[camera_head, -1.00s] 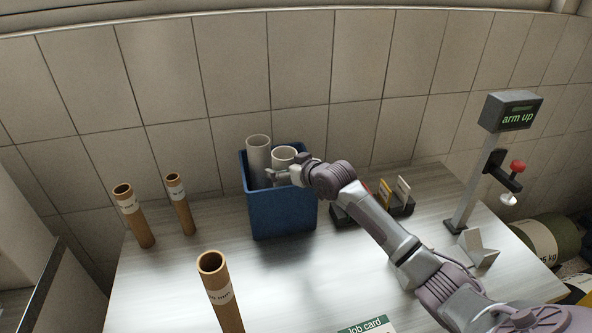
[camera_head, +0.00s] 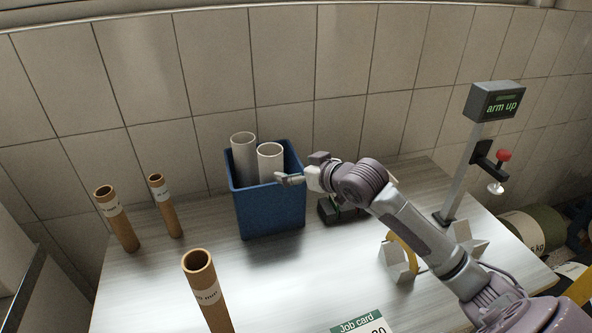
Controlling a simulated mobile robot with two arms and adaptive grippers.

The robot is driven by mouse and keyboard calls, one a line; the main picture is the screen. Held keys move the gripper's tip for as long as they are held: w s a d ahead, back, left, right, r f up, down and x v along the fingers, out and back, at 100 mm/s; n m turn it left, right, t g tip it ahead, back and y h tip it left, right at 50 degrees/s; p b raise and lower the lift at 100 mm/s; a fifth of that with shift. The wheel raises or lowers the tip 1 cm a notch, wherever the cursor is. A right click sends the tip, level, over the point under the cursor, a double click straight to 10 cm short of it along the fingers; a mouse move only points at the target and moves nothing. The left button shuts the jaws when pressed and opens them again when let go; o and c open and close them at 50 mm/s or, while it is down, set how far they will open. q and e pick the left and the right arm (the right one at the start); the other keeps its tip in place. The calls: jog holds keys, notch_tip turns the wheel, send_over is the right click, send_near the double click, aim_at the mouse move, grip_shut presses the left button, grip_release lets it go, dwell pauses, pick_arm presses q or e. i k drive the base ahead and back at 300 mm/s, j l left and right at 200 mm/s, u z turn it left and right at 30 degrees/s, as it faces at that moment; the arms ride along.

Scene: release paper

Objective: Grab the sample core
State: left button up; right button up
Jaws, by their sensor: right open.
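Several labelled brown tubes stand on the table: one in front (camera_head: 207,290), one at far left (camera_head: 117,218) and a thinner one beside it (camera_head: 166,206). Two pale grey tubes, a taller one (camera_head: 243,158) and a shorter one (camera_head: 270,163), stand in a blue bin (camera_head: 270,212). I cannot tell which tube is the sample core. My right gripper (camera_head: 282,179) is open at the bin's right front rim, just in front of the shorter grey tube. No tube shows between its fingers, though they are small in view. My left gripper is out of view.
A post with a display reading "arm up" (camera_head: 497,101) and a red-knobbed lever (camera_head: 503,156) stands at the right. A pale stand (camera_head: 398,264) with a yellow ring (camera_head: 400,237) is beside my right arm. A job card (camera_head: 358,326) lies at the front edge.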

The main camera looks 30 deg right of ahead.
aim_at(197, 264)
jog(key=k+j+u, duration=0.3)
jog(key=k+j, duration=0.2)
jog(key=k+j+u, duration=0.25)
jog(key=k+j, duration=0.3)
